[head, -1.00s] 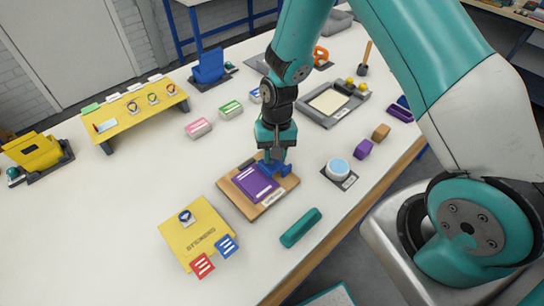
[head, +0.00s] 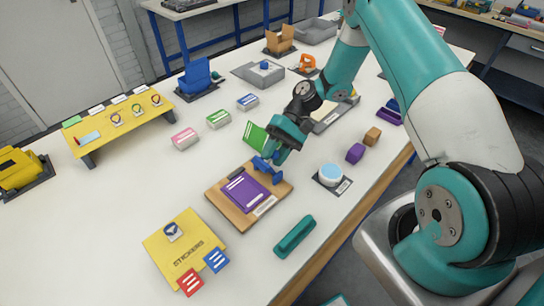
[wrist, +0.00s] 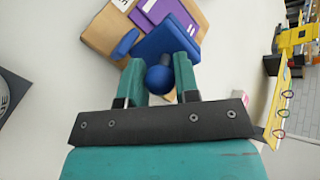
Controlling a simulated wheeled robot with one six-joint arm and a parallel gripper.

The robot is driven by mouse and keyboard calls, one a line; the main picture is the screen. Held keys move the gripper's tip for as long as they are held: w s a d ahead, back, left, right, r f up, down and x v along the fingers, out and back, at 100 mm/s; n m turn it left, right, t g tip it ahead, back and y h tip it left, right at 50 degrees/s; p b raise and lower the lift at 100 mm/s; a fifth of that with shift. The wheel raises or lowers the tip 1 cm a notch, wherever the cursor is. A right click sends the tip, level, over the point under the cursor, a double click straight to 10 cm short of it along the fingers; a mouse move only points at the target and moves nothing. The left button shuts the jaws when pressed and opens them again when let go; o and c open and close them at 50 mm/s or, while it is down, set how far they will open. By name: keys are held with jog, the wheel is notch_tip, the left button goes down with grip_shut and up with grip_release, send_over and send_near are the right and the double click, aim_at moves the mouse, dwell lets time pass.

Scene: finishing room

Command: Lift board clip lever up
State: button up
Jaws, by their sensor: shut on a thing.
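The wooden board (head: 233,215) lies on the white table with a purple sheet or booklet (head: 246,190) on it. A blue clip lever (head: 263,166) stands at the board's far right edge, by my gripper. In the wrist view the blue lever (wrist: 166,42) has a round knob (wrist: 158,80) between my fingers. My gripper (head: 274,157) is shut on that knob, tilted, and comes in from the back right. It also shows in the wrist view (wrist: 158,75). The fingers hide part of the lever in the head view.
A teal bar (head: 295,237) and a blue-topped round button (head: 330,174) lie right of the board. A yellow sticker sheet (head: 180,246) lies front left.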

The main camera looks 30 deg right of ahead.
jog(key=shift+d+f+y, duration=0.1)
jog(key=shift+d+y, duration=0.05)
jog(key=shift+y, duration=0.35)
jog(key=o, duration=0.6)
jog(key=shift+w, duration=0.1)
